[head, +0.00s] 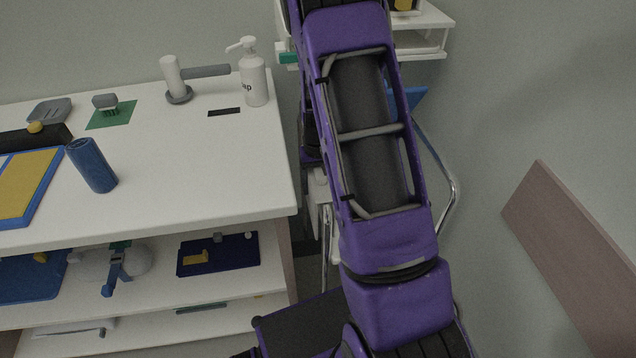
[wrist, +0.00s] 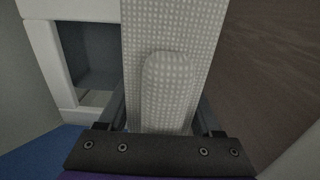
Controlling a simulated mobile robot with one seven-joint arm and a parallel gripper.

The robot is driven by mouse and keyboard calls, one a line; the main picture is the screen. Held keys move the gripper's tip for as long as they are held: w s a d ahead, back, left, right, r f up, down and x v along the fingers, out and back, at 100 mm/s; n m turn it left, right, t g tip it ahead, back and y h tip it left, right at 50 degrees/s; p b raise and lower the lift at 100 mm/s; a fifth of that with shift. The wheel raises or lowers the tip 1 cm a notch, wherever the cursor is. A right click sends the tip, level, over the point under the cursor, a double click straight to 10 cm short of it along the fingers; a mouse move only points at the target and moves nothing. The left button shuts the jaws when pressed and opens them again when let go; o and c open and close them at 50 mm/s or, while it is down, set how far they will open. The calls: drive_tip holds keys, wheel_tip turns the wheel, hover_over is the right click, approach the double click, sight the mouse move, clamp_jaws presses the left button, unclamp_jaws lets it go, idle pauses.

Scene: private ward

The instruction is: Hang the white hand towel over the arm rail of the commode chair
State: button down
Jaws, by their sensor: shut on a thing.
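In the wrist view my gripper (wrist: 163,108) is shut on a pale, dotted cloth that looks like the white hand towel (wrist: 180,28). A broad strip of it runs up to the top edge, with a rounded piece of the same pattern in front, between the fingers. In the head view my arm hides the gripper and towel. What looks like the commode chair shows only in part behind my arm: a bent chrome tube (head: 451,190) and a blue panel at its upper end. Whether the towel touches the rail cannot be told.
A white counter (head: 200,190) at the left holds a soap pump (head: 253,75), a blue cup (head: 91,165) and trays. A small wall shelf (head: 432,18) is at the top. A brownish-pink panel (head: 570,255) stands at the right. Bare wall lies between my arm and that panel.

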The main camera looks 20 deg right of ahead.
drive_tip(key=shift+f, duration=0.1)
unclamp_jaws()
wheel_tip(320, 180, up, 17)
drive_tip(key=p, duration=0.3)
drive_tip(key=shift+r, duration=0.2)
idle(0.4)
